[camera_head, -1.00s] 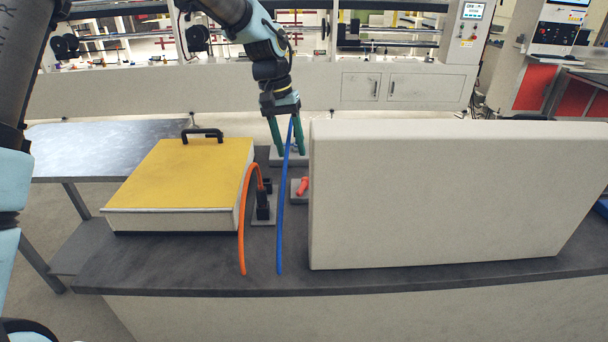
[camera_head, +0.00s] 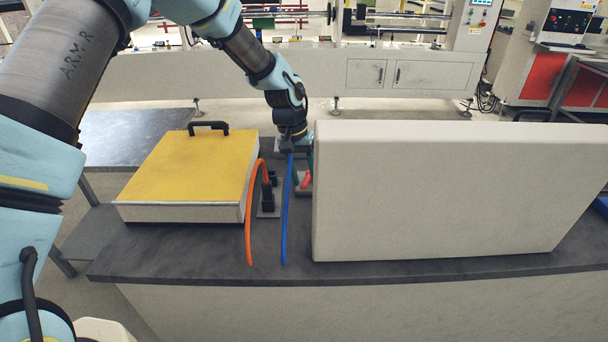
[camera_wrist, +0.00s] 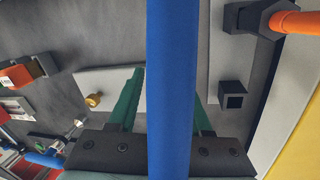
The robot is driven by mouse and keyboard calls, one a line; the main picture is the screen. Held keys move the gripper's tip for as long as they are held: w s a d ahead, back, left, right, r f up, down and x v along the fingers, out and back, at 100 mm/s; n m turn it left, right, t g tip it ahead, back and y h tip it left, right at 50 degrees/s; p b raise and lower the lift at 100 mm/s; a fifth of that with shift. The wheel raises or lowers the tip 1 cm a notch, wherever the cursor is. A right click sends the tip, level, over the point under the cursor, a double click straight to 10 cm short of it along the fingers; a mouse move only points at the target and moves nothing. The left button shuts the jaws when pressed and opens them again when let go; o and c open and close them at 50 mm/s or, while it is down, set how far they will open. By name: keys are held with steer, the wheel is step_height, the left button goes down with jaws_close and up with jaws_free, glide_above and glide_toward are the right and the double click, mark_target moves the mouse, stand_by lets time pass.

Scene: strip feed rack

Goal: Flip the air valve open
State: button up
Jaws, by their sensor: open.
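The air valve shows as a small red lever (camera_head: 306,180) on a grey plate on the dark bench, beside the left edge of the large pale panel. My gripper (camera_head: 302,170) is low over this plate, right at the lever in the head view. Its green fingers are open; I cannot tell whether one touches the lever. In the wrist view the fingers stand apart on either side of the blue hose (camera_wrist: 171,60), which crosses in front of them. I cannot make out the red lever there. A grey plate (camera_wrist: 118,80) with a brass knob (camera_wrist: 95,100) lies beside the left finger.
The pale panel (camera_head: 450,195) stands close to the right of my gripper. The blue hose (camera_head: 287,215) and orange hose (camera_head: 248,210) arch on the left. Beyond them is a box with a yellow lid (camera_head: 190,168) and black handle (camera_head: 208,126). The bench front (camera_head: 200,250) is clear.

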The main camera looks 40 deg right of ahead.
jaws_close()
stand_by(0.4)
steer(key=shift+s+d+f+n+b, duration=0.15)
steer(key=shift+s+f+n+b, duration=0.1)
steer(key=shift+n+b, duration=0.6)
steer(key=shift+s+d+r+n+b, duration=0.25)
steer(key=shift+n+b, duration=0.35)
steer(key=shift+n, duration=0.15)
steer(key=shift+a, duration=0.1)
